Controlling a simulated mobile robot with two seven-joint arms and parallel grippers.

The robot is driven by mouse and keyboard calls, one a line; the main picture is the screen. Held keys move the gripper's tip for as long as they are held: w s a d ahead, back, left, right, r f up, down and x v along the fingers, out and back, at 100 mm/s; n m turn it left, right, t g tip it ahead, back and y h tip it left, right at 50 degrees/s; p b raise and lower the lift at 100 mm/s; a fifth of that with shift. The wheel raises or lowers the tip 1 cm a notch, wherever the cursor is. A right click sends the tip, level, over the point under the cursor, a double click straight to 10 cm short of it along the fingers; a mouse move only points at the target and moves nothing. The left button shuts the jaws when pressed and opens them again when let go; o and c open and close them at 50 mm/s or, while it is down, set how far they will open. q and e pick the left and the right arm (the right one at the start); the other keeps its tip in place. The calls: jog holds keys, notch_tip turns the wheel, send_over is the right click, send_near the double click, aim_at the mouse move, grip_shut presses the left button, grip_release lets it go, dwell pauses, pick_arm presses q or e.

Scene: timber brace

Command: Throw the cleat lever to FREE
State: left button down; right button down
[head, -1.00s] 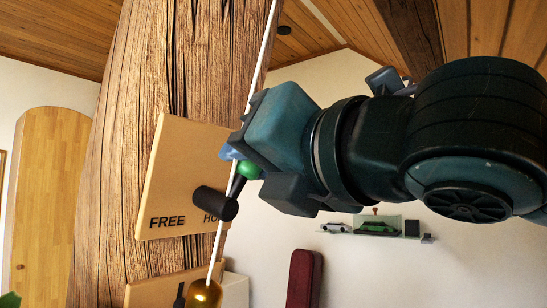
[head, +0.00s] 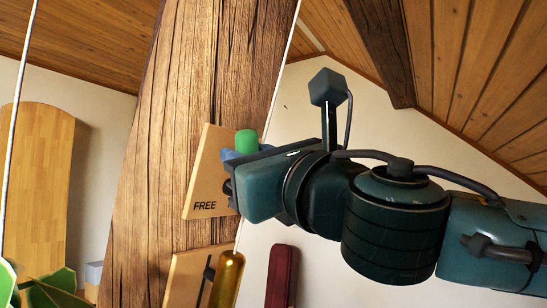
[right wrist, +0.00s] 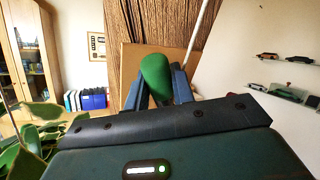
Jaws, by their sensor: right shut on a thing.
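The tan cleat plate (head: 205,165) is fixed to the timber post and shows the word FREE at its lower left. Its right part is hidden behind my right gripper (head: 236,156). The lever's green knob (head: 246,140) stands just above the blue fingers, near the plate's upper right. In the right wrist view the green knob (right wrist: 156,78) sits between the two blue fingers, which are shut on it. The lever's shaft is mostly hidden, so its exact angle cannot be told. My left gripper is not in view.
A white cord (head: 284,75) runs down beside the post (head: 215,60) to a gold weight (head: 228,280). A second tan plate (head: 185,278) is below. Another cord (head: 20,110) hangs at the left, above green leaves (head: 60,282). A dark red case (head: 281,275) stands lower right.

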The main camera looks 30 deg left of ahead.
jog(key=shift+s+a+f+n+b, duration=0.1)
jog(key=shift+s+f+n+b, duration=0.2)
jog(key=shift+n, duration=0.3)
jog(key=shift+n+y+b, duration=0.3)
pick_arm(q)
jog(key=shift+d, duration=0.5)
pick_arm(e)
jog(key=shift+s, duration=0.1)
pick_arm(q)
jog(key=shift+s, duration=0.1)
pick_arm(e)
jog(key=shift+r, duration=0.1)
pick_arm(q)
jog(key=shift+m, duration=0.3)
pick_arm(e)
jog(key=c, duration=1.5)
grip_release()
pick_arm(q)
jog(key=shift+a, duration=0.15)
pick_arm(e)
jog(key=shift+o, duration=0.2)
